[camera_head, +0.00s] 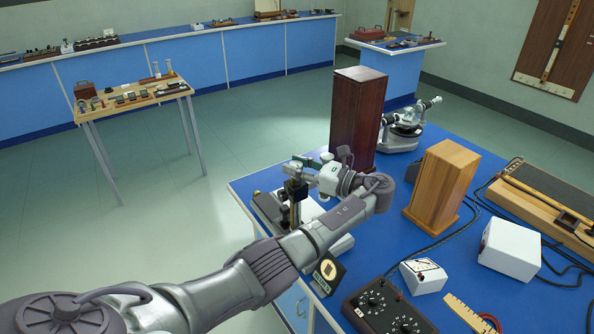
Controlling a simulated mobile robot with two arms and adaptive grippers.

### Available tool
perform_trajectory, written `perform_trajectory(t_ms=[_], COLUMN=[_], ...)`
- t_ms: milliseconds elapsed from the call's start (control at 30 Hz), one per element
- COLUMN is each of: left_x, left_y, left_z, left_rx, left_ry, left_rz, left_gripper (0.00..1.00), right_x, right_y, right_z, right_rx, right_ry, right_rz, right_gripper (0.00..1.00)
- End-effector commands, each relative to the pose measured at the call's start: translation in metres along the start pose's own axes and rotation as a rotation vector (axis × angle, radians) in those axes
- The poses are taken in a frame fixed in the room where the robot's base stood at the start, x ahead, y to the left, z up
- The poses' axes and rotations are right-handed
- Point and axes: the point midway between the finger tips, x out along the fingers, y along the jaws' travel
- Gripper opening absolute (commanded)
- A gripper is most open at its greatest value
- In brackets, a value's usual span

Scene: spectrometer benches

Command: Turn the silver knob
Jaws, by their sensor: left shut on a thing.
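A small instrument with a dark and brass upright post (295,195) stands near the left edge of the blue bench. A small silver part at its top, which looks like the silver knob (292,170), shows just left of my left gripper (308,167). My left gripper reaches in from the lower left and is shut at the top of this instrument. The fingers and wrist hide much of the knob and the contact. My right gripper is not in view.
On the blue bench (460,225), a tall dark wooden box (357,115) and a lighter wooden box (441,185) stand close to my left wrist. A black dial box (385,308), a white meter (423,276) and a white box (510,248) lie nearer, with loose black cables.

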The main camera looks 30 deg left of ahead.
Motion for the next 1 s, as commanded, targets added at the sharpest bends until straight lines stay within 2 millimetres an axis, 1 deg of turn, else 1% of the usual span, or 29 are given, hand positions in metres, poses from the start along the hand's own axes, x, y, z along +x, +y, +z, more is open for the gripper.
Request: perform_trajectory(t_ms=[33, 300, 867, 900, 967, 1000], left_x=[0.0, 0.001, 0.001, 0.001, 0.001, 0.001], left_y=[-0.001, -0.001, 0.0, 0.0, 0.0, 0.0], left_z=[-0.002, 0.0, 0.001, 0.001, 0.001, 0.001], left_rx=[-0.002, -0.002, -0.002, -0.002, -0.002, -0.002], left_ry=[0.001, 0.0, 0.0, 0.0, 0.0, 0.0], left_rz=[0.027, 0.122, 0.149, 0.149, 0.149, 0.149], left_gripper=[0.01, 0.01, 0.01, 0.41, 0.51, 0.57], right_x=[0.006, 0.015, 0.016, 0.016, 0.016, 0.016], right_y=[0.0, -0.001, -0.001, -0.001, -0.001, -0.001], right_z=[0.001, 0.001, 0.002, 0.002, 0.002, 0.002], right_rx=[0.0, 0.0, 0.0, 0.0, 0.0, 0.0], right_ry=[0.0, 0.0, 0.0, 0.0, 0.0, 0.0], right_rz=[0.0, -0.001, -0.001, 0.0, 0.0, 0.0], right_gripper=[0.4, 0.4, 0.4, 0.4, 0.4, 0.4])
